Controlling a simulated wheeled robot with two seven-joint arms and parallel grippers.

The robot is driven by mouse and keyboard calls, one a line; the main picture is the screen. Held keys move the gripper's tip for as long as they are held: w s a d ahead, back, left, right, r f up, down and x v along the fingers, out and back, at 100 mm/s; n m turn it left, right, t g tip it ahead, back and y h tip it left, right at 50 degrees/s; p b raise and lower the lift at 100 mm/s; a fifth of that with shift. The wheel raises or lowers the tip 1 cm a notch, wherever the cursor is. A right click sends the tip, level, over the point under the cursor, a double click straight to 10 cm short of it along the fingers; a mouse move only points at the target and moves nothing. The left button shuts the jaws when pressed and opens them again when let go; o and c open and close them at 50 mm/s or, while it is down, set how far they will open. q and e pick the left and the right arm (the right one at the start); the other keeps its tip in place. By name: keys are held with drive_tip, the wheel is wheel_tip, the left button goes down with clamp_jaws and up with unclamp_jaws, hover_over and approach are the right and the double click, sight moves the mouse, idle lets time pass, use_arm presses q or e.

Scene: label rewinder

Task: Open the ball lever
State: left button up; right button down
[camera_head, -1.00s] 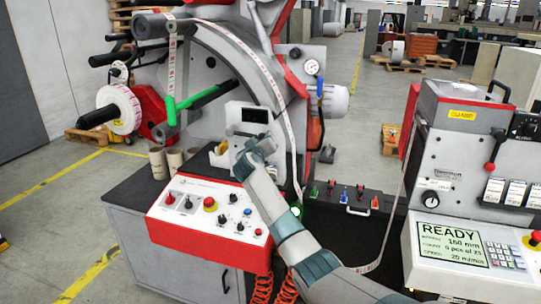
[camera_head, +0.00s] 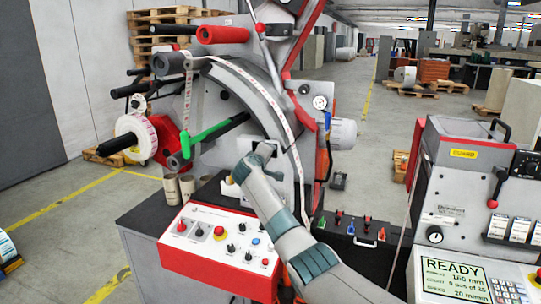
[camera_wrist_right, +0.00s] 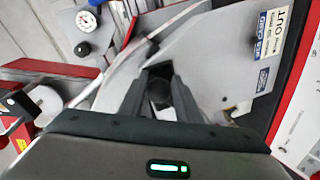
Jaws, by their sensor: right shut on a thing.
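My right arm reaches in from the bottom right in the head view, and its gripper (camera_head: 262,150) is up against the grey machine face. In the right wrist view the gripper (camera_wrist_right: 158,82) has its two dark fingers closed around a dark, rounded ball (camera_wrist_right: 158,93), which I take to be the ball of the lever. The lever's shaft is hidden behind the fingers. In the head view the hand covers the ball. My left gripper is in neither view.
A white-and-red control panel (camera_head: 222,245) stands below the hand. A green bar (camera_head: 205,136) and a label roll (camera_head: 134,137) are to the left. The label web (camera_head: 278,112) runs down close beside the hand. A second machine (camera_head: 464,190) with a red-knobbed lever (camera_head: 493,203) stands on the right.

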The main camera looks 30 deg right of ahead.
drive_tip(key=shift+w+a+r, duration=0.15)
drive_tip(key=shift+a+r, duration=0.2)
drive_tip(key=shift+r, duration=0.2)
drive_tip(key=c, duration=1.4)
unclamp_jaws()
drive_tip(key=shift+o, duration=0.9)
drive_tip(key=shift+w+a+f, duration=0.2)
drive_tip(key=shift+w+f, duration=0.05)
drive_tip(key=shift+w, duration=0.05)
drive_tip(key=shift+s+f, duration=0.1)
drive_tip(key=shift+s, duration=0.05)
drive_tip(key=shift+s+a, duration=0.1)
drive_tip(key=shift+a, duration=0.05)
drive_tip(key=b+v, duration=0.5)
drive_tip(key=v, duration=1.1)
drive_tip(key=shift+s+a, duration=0.2)
drive_tip(key=shift+s, duration=0.2)
